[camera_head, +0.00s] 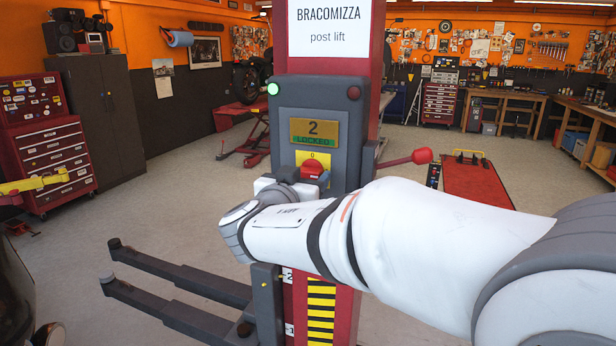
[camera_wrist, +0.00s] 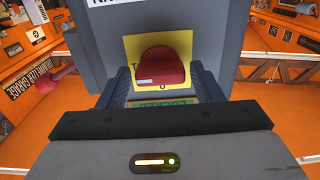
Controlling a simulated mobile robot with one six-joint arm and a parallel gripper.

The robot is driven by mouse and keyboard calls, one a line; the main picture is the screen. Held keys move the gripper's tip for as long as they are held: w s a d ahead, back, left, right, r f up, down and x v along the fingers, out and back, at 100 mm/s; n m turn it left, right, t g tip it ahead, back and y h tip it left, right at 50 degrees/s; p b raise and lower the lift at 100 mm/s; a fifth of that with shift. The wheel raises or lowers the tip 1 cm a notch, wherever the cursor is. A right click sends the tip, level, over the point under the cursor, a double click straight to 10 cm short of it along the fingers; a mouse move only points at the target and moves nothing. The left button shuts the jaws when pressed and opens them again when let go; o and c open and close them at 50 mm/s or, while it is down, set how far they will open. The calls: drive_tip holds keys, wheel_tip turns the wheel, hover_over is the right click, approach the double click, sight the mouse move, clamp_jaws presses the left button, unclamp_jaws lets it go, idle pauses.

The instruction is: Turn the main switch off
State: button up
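The main switch is a red knob (camera_head: 313,168) on a yellow plate (camera_head: 322,157) marked 0 at its top. It sits low on the front of the grey control box (camera_head: 345,125) of the post lift. In the wrist view, which is upside down, the red knob (camera_wrist: 162,68) fills the middle, with the yellow plate (camera_wrist: 185,42) around it. My gripper (camera_wrist: 161,84) faces the knob, one grey finger on each side. Yellow gaps show between knob and fingers, so it is open. In the head view my wrist partly hides the gripper and the plate's lower part.
Above the switch, a display (camera_head: 314,131) reads 2 LOCKED. A green lamp (camera_head: 273,89) is lit at the box's upper left; a dark red button (camera_head: 353,92) is upper right. A red-tipped lever (camera_head: 421,156) sticks out right. Grey lift arms (camera_head: 180,275) extend low left.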

drive_tip(key=c, duration=0.8)
drive_tip(key=shift+o, duration=0.2)
drive_tip(key=shift+f, duration=0.1)
